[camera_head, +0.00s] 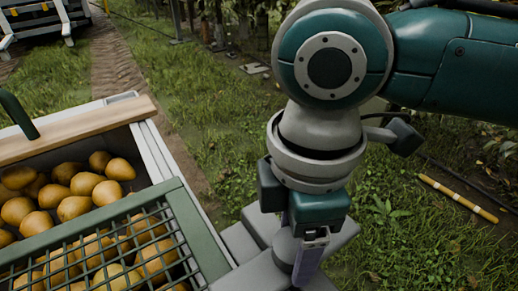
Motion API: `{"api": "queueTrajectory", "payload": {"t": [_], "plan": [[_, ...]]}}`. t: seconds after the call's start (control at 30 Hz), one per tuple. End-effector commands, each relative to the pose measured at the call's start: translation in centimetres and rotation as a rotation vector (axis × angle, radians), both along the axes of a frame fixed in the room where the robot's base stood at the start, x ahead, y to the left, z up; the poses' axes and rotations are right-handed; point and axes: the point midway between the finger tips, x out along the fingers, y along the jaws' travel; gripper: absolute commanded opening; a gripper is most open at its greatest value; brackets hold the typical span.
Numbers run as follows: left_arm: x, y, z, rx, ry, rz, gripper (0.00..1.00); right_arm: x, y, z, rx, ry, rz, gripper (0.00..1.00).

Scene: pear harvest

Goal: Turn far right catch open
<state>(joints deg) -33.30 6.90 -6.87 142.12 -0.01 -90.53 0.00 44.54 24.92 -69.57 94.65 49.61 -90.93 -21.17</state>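My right gripper (301,222) points down beside the near right corner of the pear crate (184,226). It is over a grey block-like fixture (262,272) with a dark grey round post (285,247) and a pale purple lever-like piece (309,264). These look like the catch, but the gripper covers their upper part. The fingertips are close to the post and purple piece. I cannot tell whether they touch, or whether the fingers are shut on anything. My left gripper is out of view.
Yellow-brown pears (75,208) fill the crate, partly under a green-framed mesh lid (192,228). A wooden rail (82,131) and a dark green bar (18,115) are at its far side. A yellow banded pole (458,198) lies on the grass at right.

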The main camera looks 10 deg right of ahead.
Motion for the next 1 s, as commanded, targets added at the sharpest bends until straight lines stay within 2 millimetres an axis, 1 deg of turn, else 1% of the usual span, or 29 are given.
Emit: {"api": "queueTrajectory", "payload": {"t": [0.03, 0.07, 0.6, 0.63, 1.0], "plan": [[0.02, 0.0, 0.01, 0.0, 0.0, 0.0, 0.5, 0.01, 0.0, 0.01, 0.0, 0.0, 0.0, 0.66], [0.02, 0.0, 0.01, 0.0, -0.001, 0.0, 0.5, 0.01, 0.01, 0.01, 0.0, 0.0, 0.0, 0.62], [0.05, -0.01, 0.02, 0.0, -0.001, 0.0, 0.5, 0.01, 0.0, 0.03, 0.0, 0.0, 0.0, 0.02], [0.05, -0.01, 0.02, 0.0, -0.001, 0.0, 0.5, 0.01, 0.0, 0.03, 0.0, 0.0, 0.0, 0.0], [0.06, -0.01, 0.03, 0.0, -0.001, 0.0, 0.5, 0.02, 0.0, 0.05, 0.0, 0.0, 0.0, 0.0]]}}
